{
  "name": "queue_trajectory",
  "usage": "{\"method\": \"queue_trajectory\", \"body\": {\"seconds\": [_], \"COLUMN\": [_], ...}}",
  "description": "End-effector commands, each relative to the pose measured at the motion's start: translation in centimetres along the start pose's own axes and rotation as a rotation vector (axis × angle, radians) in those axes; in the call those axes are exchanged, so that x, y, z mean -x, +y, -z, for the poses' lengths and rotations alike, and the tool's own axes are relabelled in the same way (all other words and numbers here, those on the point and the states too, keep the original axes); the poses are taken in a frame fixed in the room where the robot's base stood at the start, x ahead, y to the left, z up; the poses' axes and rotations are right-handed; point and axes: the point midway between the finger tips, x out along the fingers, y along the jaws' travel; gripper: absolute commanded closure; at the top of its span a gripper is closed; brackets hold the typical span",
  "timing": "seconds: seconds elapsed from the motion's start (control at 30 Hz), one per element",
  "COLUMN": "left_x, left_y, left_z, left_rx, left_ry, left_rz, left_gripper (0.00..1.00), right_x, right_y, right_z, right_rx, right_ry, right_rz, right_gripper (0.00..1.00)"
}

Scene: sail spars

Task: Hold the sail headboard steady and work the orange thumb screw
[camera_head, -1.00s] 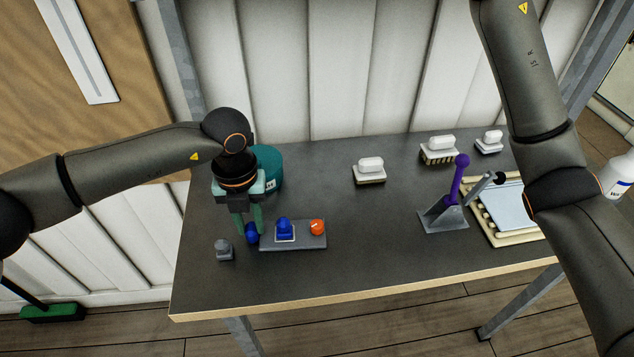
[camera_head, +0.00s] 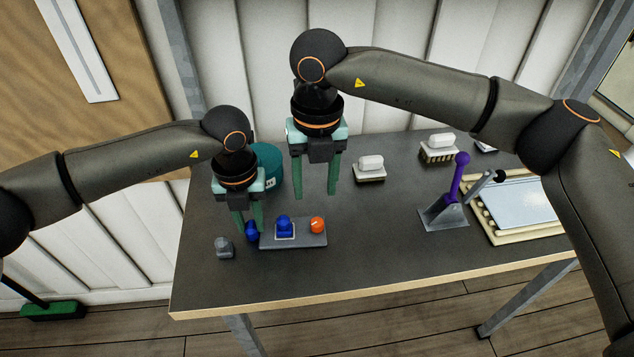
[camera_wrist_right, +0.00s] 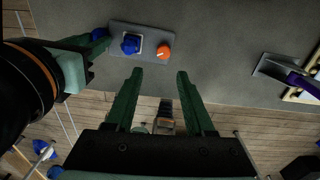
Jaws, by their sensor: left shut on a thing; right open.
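The sail headboard, a flat grey plate (camera_head: 304,241), lies on the dark table. It bears the orange thumb screw (camera_head: 317,225) at its right end and a blue knob (camera_head: 284,228) near its middle. A second blue knob (camera_head: 252,232) is at its left end. My left gripper (camera_head: 247,225) is shut on this left blue knob. My right gripper (camera_head: 316,194) is open and empty, above and behind the plate. In the right wrist view the orange thumb screw (camera_wrist_right: 164,51) and the plate (camera_wrist_right: 148,33) lie beyond the open fingers (camera_wrist_right: 157,75).
A small grey block (camera_head: 224,248) stands left of the plate. A teal round container (camera_head: 267,168) is behind my left gripper. Brushes (camera_head: 370,168) stand at the back. A stand with a purple handle (camera_head: 457,180) and a tray (camera_head: 490,228) are at the right. The table's middle is clear.

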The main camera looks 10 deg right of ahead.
Motion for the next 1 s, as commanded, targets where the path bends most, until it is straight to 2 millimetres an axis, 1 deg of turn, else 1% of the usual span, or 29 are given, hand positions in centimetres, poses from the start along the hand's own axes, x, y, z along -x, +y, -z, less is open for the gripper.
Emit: {"method": "queue_trajectory", "body": {"seconds": [0.03,0.17,0.27,0.73,0.77,1.0], "left_x": [-0.6,-0.6,-0.6,-0.6,-0.6,-0.6], "left_y": [0.1,0.1,0.1,0.1,0.1,0.1], "left_z": [0.4,0.4,0.4,0.4,0.4,0.3], "left_rx": [-0.002,-0.002,-0.002,-0.002,-0.002,-0.002], "left_ry": [0.012,0.012,0.012,0.012,0.012,0.012], "left_rz": [-0.004,-0.004,-0.004,-0.005,-0.005,-0.004], "left_gripper": [1.00,1.00,1.00,1.00,1.00,1.00], "right_x": [-0.4,-1.2,-2.4,-9.4,-9.5,-9.3], "right_y": [-0.2,-0.5,-0.5,-0.6,-0.6,-0.6], "right_z": [-0.1,-0.3,-0.2,-0.2,-0.3,-0.3], "right_rx": [-0.017,-0.032,-0.030,-0.028,-0.029,-0.028], "right_ry": [-0.005,-0.010,-0.007,-0.007,-0.009,-0.010], "right_rz": [0.017,0.030,0.028,0.025,0.024,0.024], "right_gripper": [0.46,0.46,0.46,0.46,0.47,0.74]}}
